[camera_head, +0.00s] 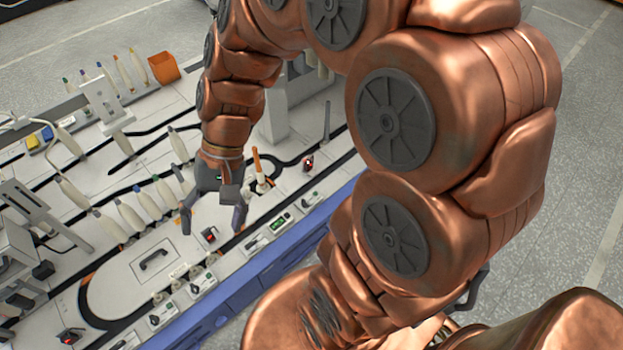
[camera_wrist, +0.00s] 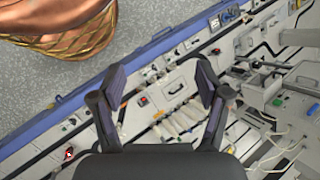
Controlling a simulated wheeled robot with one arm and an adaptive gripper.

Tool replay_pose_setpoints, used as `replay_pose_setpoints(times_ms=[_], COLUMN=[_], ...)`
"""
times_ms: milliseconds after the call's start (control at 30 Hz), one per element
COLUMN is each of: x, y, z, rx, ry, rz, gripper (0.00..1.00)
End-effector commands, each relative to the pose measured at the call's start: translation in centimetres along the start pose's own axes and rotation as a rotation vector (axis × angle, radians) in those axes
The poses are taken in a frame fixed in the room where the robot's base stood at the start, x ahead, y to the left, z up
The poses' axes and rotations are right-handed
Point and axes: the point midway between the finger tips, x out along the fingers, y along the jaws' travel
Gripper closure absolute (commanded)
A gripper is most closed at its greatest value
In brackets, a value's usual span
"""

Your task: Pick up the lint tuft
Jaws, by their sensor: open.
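My gripper (camera_head: 212,222) hangs over the machine top near its blue front edge, its two dark fingers spread apart with nothing between the tips. In the wrist view, my gripper (camera_wrist: 160,83) is also open and empty, with the machine's panels beyond it. I cannot make out the lint tuft with certainty in either view. It may be too small to tell or hidden behind my arm or fingers.
Cream bobbins (camera_head: 130,216) lie in a row left of my gripper. A small black-and-red switch (camera_head: 209,235) sits below it. An orange-topped post (camera_head: 258,165) stands close on the right. A black-handled plate (camera_head: 153,262) is flat and clear. An orange bin (camera_head: 163,67) is at the back.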

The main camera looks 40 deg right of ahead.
Motion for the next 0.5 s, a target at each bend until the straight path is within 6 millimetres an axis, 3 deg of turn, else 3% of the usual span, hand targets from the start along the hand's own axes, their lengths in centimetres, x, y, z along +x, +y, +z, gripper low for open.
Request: replay_pose_setpoints(times_ms=[33, 300, 500], x=[1.6, 4.2, 5.2], y=[0.1, -1.0, 0.7], z=[-2.0, -11.2, -19.4], rx=[0.048, 0.300, 0.507], ry=[-0.010, -0.030, -0.024], rz=[-0.054, -0.349, -0.566], gripper=[0.24, 0.24, 0.24])
